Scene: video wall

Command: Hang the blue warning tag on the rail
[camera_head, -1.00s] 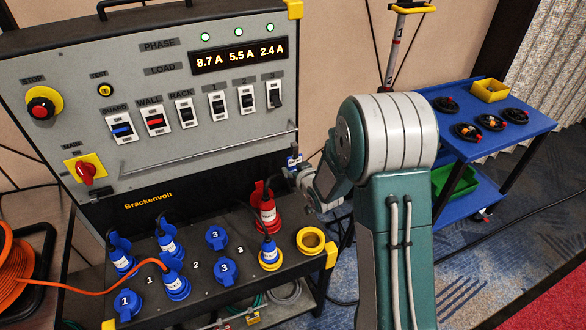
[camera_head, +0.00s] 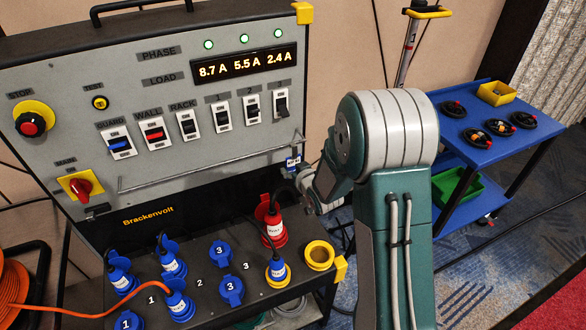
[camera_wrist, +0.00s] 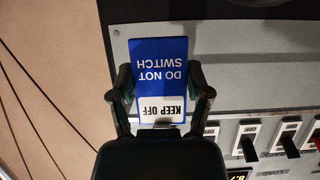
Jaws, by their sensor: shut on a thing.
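The blue warning tag (camera_wrist: 160,72) is a blue and white card reading "DO NOT SWITCH" and "KEEP OFF", upside down in the wrist view. My gripper (camera_wrist: 161,92) is shut on it, with a finger at each side edge. In the head view the tag (camera_head: 292,163) shows small in front of my gripper (camera_head: 300,172), just below the rail's right end. The rail (camera_head: 210,168) is a thin grey bar along the lower panel front. Whether the tag touches the rail cannot be told. The rail is not clear in the wrist view.
The switch panel (camera_head: 60,135) has a row of switches (camera_head: 188,124) above the rail. Blue and red plugs (camera_head: 273,228) stand on the shelf below, with a yellow ring (camera_head: 319,256) at its right. A blue cart (camera_head: 470,150) stands at the right.

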